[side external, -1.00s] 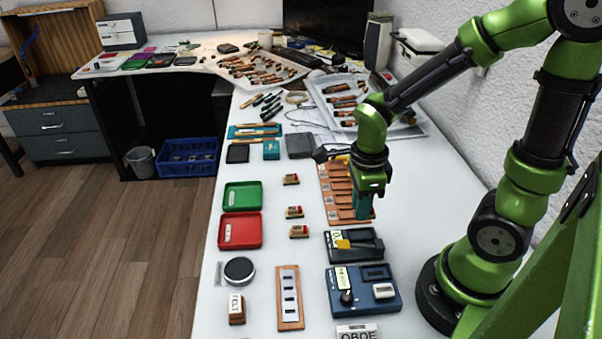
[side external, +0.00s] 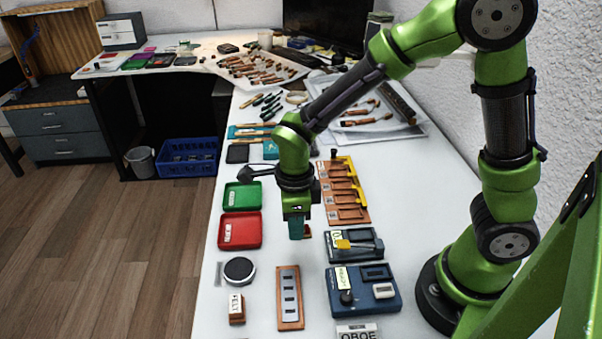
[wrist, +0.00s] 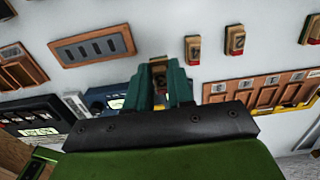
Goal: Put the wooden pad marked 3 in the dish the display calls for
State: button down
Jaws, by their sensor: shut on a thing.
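My gripper (side external: 297,232) has teal fingers and hangs over the middle of the table, right of the red dish (side external: 240,246). In the wrist view it (wrist: 160,88) is shut on a small brown-and-red piece (wrist: 158,68) that looks like a wooden pad; its mark is unreadable. Three similar pads lie on the table in the wrist view: one nearest (wrist: 193,48), one beside it (wrist: 235,41) and one at the right edge (wrist: 312,28). Their marks are too small to be sure of. The green dish (side external: 241,205) is behind the red one. A display reading OBOE (side external: 357,332) is at the front edge.
An orange wooden rack (side external: 352,215) with a yellow bar is right of my gripper. Black (side external: 333,256) and blue (side external: 390,304) devices stand in front of it. A slotted wooden strip (side external: 290,318) and a round black-topped object (side external: 239,269) lie nearer. White table is clear between pads and dishes.

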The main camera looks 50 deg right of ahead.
send_over(236, 232)
jog(key=shift+f, duration=2.45)
jog(key=shift+f, duration=0.15)
jog(key=c, duration=1)
grip_release()
